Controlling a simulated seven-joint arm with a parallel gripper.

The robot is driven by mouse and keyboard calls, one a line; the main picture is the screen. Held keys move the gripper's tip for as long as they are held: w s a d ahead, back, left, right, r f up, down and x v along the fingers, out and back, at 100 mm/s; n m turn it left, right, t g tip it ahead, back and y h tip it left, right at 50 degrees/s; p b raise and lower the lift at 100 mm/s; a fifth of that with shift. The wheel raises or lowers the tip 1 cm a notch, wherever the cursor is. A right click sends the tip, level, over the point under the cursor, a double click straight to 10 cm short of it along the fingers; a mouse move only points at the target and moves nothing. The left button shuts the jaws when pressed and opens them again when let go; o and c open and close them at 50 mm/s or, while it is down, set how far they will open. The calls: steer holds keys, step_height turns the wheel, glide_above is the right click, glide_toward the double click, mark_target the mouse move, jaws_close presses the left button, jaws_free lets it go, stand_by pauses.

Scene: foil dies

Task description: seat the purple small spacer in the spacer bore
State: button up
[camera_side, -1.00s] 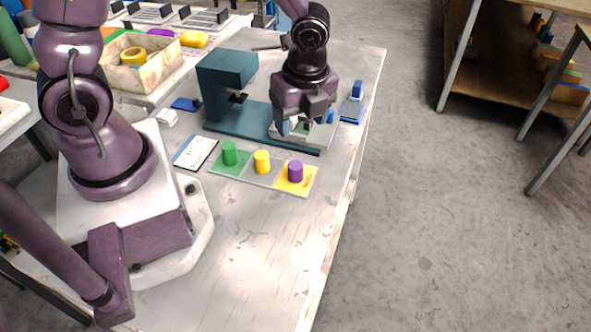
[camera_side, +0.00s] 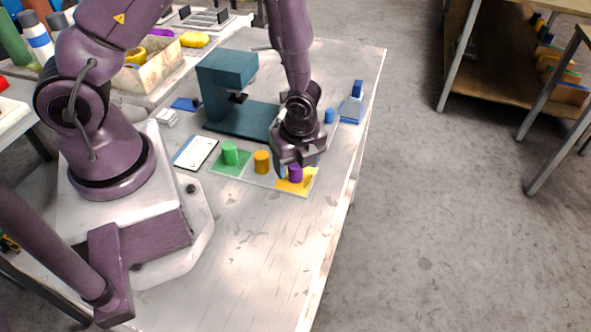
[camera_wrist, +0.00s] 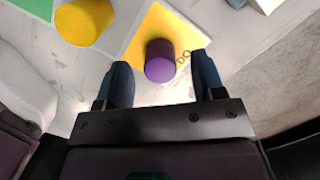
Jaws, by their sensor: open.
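The purple small spacer (camera_side: 295,173) is an upright cylinder on a yellow square (camera_side: 303,187) at the right end of the row. In the wrist view the purple spacer (camera_wrist: 160,60) stands between my two fingertips and a little beyond them. My gripper (camera_side: 287,168) is open and close to the spacer, with nothing held. In the wrist view my gripper (camera_wrist: 160,80) shows a clear gap on each side of the spacer. The spacer bore cannot be made out; my arm covers part of the teal press (camera_side: 228,90) area.
A yellow cylinder (camera_side: 262,161) and a green cylinder (camera_side: 230,154) stand left of the purple one. A blue cylinder (camera_side: 329,115) and a blue-and-grey item (camera_side: 353,105) stand behind my gripper. A white card (camera_side: 195,152) lies left. The front table is clear.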

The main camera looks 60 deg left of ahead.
steer(key=shift+f, duration=0.2)
steer(key=c, duration=1)
jaws_close()
steer(key=shift+r, duration=0.1)
